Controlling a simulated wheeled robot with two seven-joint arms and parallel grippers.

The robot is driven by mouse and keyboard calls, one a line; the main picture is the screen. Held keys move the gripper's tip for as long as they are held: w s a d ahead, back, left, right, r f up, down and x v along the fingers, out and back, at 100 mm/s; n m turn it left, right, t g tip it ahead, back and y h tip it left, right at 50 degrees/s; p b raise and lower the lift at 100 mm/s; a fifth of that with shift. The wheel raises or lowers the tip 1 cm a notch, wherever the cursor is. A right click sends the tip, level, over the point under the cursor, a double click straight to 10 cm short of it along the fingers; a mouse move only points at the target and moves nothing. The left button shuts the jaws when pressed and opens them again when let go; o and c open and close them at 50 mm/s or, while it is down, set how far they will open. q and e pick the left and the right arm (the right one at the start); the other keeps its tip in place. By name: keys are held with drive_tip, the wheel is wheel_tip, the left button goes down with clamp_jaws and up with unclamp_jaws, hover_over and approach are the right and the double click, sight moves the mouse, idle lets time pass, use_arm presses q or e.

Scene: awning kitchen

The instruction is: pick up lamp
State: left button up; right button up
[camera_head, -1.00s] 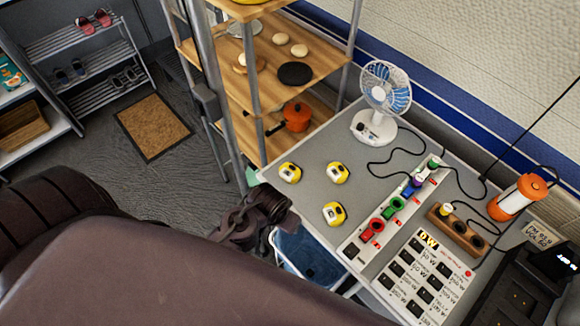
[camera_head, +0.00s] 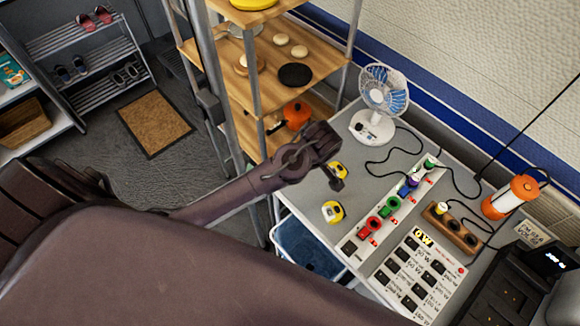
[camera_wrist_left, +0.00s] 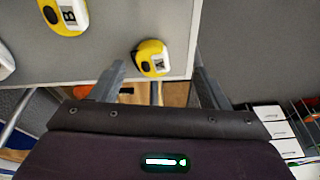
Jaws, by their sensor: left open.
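The lamp (camera_head: 512,197) is an orange and white lantern. My left gripper (camera_head: 334,166) is over the table's left part, well to the left of the lamp. The left wrist view shows its two fingers (camera_wrist_left: 158,75) apart, with nothing held. A yellow tape measure (camera_wrist_left: 151,57) shows beyond and between the fingertips. The lamp is not visible in the wrist view. My right gripper is not in view.
Yellow tape measures (camera_head: 333,212) lie near my gripper. A white fan (camera_head: 373,128) stands at the back. A power strip (camera_head: 408,207), a wooden block with sockets (camera_head: 455,229), a labelled switch panel (camera_head: 418,270) and cables lie between gripper and lamp. A wooden shelf (camera_head: 262,75) stands at the left.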

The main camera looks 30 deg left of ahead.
use_arm(q)
drive_tip(key=w+n, duration=0.1)
drive_tip(key=w+a+r+n+y, duration=0.1)
drive_tip(key=shift+a+n, duration=0.3)
drive_tip(key=shift+n, duration=0.1)
drive_tip(key=shift+w+a+n, duration=0.1)
drive_tip(key=shift+a+n, duration=0.1)
drive_tip(key=shift+n, duration=0.1)
drive_tip(key=shift+a+f, duration=0.15)
drive_tip(key=shift+f, duration=0.1)
drive_tip(key=p+x, duration=0.1)
drive_tip(key=x, duration=0.2)
drive_tip(key=d+p+x, duration=0.1)
drive_tip(key=x, duration=0.2)
drive_tip(key=shift+f+p, duration=0.25)
drive_tip(key=shift+p, duration=0.05)
drive_tip(key=shift+a+f, duration=0.15)
drive_tip(key=shift+f, duration=0.25)
drive_tip(key=c, duration=1)
